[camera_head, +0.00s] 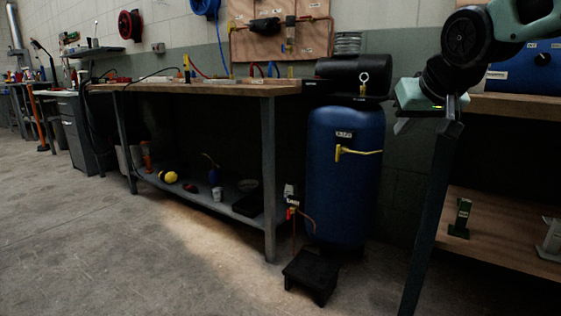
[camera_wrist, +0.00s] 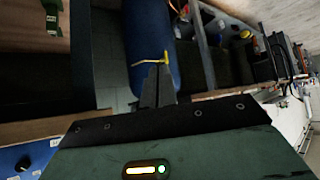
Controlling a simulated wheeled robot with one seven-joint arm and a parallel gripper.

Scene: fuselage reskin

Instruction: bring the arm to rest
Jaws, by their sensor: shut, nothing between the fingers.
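My gripper (camera_wrist: 157,84) shows in the wrist view with its two grey fingers shut together and nothing between them. Behind the fingertips, apart from them as far as I can tell, is the blue tank (camera_wrist: 150,30) with its yellow handle. In the head view my gripper (camera_head: 404,126) hangs at the upper right, below my black and pale green arm. It is in front of the gap between the blue tank (camera_head: 338,205) and the right bench. The arm is bent, and part of it is cut off by the picture's top and right edges.
A right bench (camera_head: 530,107) with a dark leg and a wooden lower shelf stands close by my gripper. A long bench (camera_head: 200,88) with items on its lower shelf runs to the left. A black step stool (camera_head: 311,274) stands before the tank. The concrete floor at left is clear.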

